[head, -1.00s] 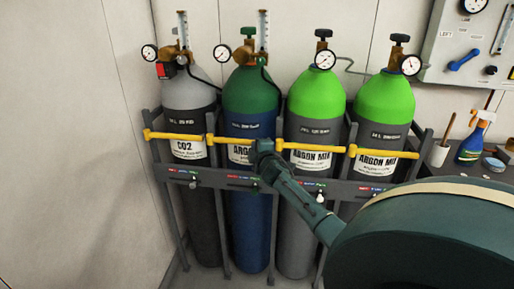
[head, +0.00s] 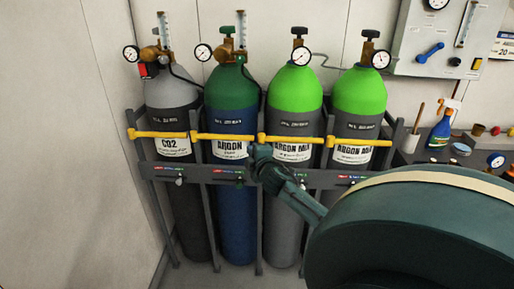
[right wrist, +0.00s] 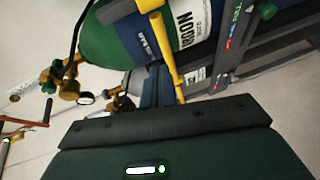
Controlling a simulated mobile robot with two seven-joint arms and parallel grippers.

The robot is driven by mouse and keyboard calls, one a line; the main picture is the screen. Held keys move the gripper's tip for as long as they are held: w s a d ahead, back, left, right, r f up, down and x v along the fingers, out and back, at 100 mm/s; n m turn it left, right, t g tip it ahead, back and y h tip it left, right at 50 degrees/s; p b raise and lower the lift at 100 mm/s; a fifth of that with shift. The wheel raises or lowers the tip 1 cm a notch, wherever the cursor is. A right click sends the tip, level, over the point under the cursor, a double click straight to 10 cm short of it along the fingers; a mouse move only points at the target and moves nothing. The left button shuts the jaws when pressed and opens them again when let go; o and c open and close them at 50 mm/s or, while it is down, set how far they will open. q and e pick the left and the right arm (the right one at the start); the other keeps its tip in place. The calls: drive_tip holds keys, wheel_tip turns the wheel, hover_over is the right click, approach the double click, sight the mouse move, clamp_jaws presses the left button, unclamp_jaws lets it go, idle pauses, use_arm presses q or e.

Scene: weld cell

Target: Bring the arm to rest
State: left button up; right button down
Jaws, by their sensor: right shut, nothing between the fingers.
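My right gripper (head: 261,153) is shut and empty. In the head view it is in front of the cylinder rack, between the green-and-blue ARGON cylinder (head: 232,183) and the first light-green ARGON MIX cylinder (head: 284,205). My right arm comes in from the lower right and hides part of the rack rail. In the right wrist view the ARGON cylinder (right wrist: 125,30) and a yellow bar (right wrist: 168,57) show close by, beyond the dark gripper body. I cannot tell whether the gripper touches the rack. My left gripper is not in view.
The rack (head: 212,172) also holds a grey CO2 cylinder (head: 167,95) and a second ARGON MIX cylinder (head: 357,95), with gauges on top. A bench with a spray bottle (head: 441,129) and a cup (head: 411,142) stands at right, under a wall panel (head: 410,50).

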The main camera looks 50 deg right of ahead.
drive_tip(key=shift+s+a+r, duration=0.15)
drive_tip(key=shift+s, duration=1.05)
